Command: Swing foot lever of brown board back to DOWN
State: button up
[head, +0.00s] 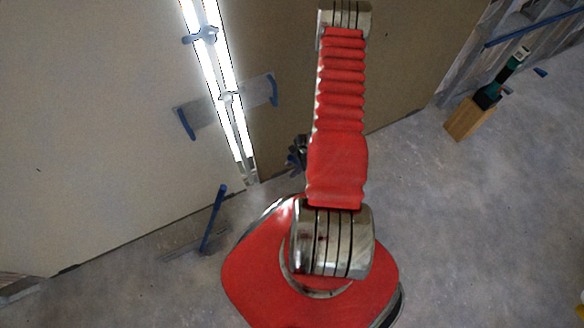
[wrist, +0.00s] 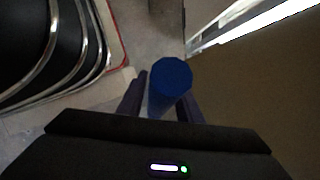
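The brown board (head: 400,70) stands upright at the back; it fills the right of the wrist view (wrist: 260,85). A blue lever (wrist: 170,78), which looks like its foot lever, stands between my gripper's two dark fingers (wrist: 165,104). The fingers lie close against both sides of it and look shut on it. The lever's lower part is hidden. In the head view my gripper (head: 298,152) is mostly hidden behind my red arm, with only a dark edge showing. Another blue foot lever (head: 213,218) rises at the foot of the pale board, apart from my gripper.
The pale board (head: 90,120) stands left of the brown one, with a bright light strip (head: 228,90) at the seam. Blue-handled clamps (head: 186,122) cross the seam. A wooden block with a dark green tool (head: 472,117) lies at right. Grey floor (head: 490,220) is clear at right.

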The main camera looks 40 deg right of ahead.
grip_shut()
jog(key=shift+w+d+r, duration=0.1)
dwell(0.5)
